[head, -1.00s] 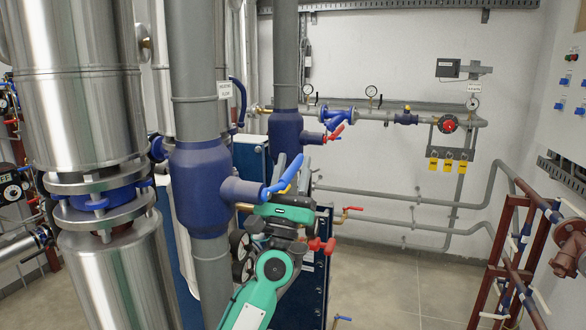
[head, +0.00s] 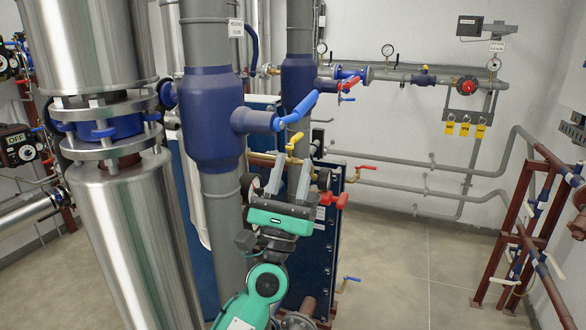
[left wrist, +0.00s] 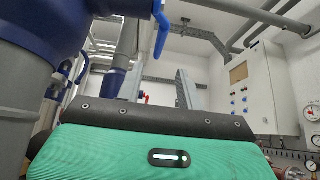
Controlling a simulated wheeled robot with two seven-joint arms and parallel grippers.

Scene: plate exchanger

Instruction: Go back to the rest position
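My left gripper (head: 287,178) has a teal body and two grey fingers pointing up and away, spread apart with nothing between them. It is below the blue lever handle (head: 297,110) of the thick blue valve (head: 212,122) and clear of it. In the left wrist view the gripper (left wrist: 155,88) shows its fingers apart behind the teal body, and the blue handle (left wrist: 161,30) hangs above, apart from them. My right gripper is in neither view.
Pipes and a dark blue plate exchanger (head: 315,265) stand close around my left arm. A yellow handle (head: 294,140) and a red knob (head: 340,200) are near the fingers. A brown pipe rack (head: 515,225) stands at the right. Open floor (head: 415,265) lies between.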

